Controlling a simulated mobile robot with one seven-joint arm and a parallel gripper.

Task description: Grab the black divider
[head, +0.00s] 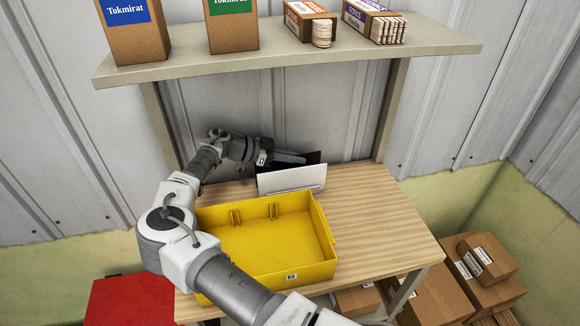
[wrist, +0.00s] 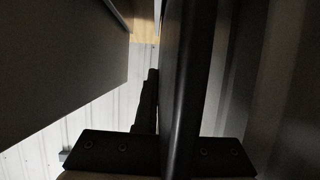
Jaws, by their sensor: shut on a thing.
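The black divider (head: 314,155) stands upright at the back of the wooden table, behind a white panel (head: 292,178) that hides its lower part. My gripper (head: 297,159) reaches in from the left, behind the white panel, and is shut on the black divider. In the wrist view, a dark upright shape (wrist: 188,80) runs up from the gripper's base, and the fingers and divider are hard to tell apart there. The yellow bin (head: 262,245) sits on the table in front of the panels and looks empty.
A shelf (head: 290,52) with several boxes hangs above the table, over my arm. The corrugated wall (head: 300,110) is close behind the divider. The table's right side (head: 385,225) is clear. Cardboard boxes (head: 480,258) stand on the floor at right.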

